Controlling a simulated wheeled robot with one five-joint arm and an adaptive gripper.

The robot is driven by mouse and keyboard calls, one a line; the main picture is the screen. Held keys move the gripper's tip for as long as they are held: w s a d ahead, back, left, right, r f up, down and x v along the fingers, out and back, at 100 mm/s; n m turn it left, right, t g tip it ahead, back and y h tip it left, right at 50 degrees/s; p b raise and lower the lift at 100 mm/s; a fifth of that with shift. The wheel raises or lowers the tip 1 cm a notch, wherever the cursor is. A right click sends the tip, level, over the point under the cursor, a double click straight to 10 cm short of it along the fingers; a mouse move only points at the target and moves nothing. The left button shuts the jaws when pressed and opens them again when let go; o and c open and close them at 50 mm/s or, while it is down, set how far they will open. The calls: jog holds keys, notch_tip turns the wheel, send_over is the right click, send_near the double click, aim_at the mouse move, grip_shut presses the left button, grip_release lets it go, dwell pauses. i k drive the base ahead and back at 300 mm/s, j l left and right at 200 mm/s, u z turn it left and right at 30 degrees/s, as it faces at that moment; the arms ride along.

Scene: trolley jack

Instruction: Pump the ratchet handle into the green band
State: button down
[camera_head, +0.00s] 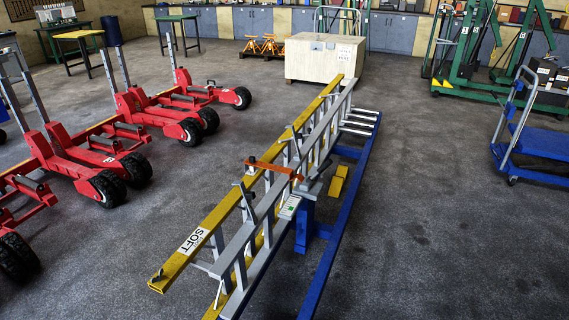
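A long frame of yellow and grey rails (215,222) with a "SOFT" label lies slantwise through the middle, beside blue floor rails (345,215). An orange bar (272,169) lies across the frame near its middle; it looks like a handle, but I cannot tell whether it is the ratchet handle. A small panel with white and green markings (290,207) sits on the frame, above a blue post (305,225). I cannot make out a pointer or its reading against the green. My gripper is not in view.
Red wheeled jacks (125,115) stand in a row at left. A wooden crate (325,57) is at the far end. A blue cart (535,140) stands at right, with green hoists (468,60) behind. A yellow block (338,180) lies by the post. Floor at lower right is clear.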

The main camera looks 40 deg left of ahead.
aim_at(321, 170)
jog(key=i+u, duration=0.15)
jog(key=u, duration=0.35)
jog(key=i+l+u, duration=0.15)
jog(key=u, duration=0.35)
jog(key=i+l+u, duration=0.1)
jog(key=l+u, duration=0.15)
jog(key=u, duration=0.25)
jog(key=i+l+u, duration=0.1)
jog(key=u, duration=0.35)
jog(key=i+l+u, duration=0.15)
jog(key=u, duration=0.3)
jog(key=i+l+u, duration=0.1)
jog(key=l+u, duration=0.65)
jog(key=u, duration=0.2)
jog(key=l+u, duration=0.7)
jog(key=i+l, duration=0.05)
jog(key=l, duration=0.05)
